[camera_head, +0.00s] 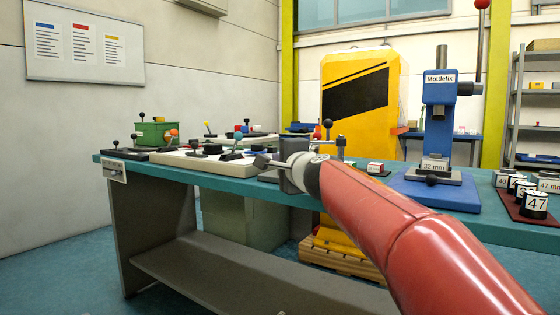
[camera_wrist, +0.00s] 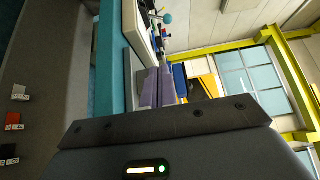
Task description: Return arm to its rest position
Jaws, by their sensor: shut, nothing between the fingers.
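My red arm reaches in from the lower right of the head view. My gripper (camera_head: 262,163) is at its end, at about the height of the bench top, and points left. It appears in front of the near edge of the teal workbench (camera_head: 240,187); I cannot tell the exact gap. In the wrist view the two grey fingers of my gripper (camera_wrist: 158,86) lie close together, shut and empty. The wrist view is turned on its side, with the bench edge (camera_wrist: 112,60) to the left of the fingers.
A white board with black knobs (camera_head: 215,163) lies on the bench behind my gripper. A green box (camera_head: 155,133) stands at the far left. A blue press (camera_head: 438,125) and labelled black cylinders (camera_head: 534,206) stand at the right. A yellow cabinet (camera_head: 360,100) stands behind.

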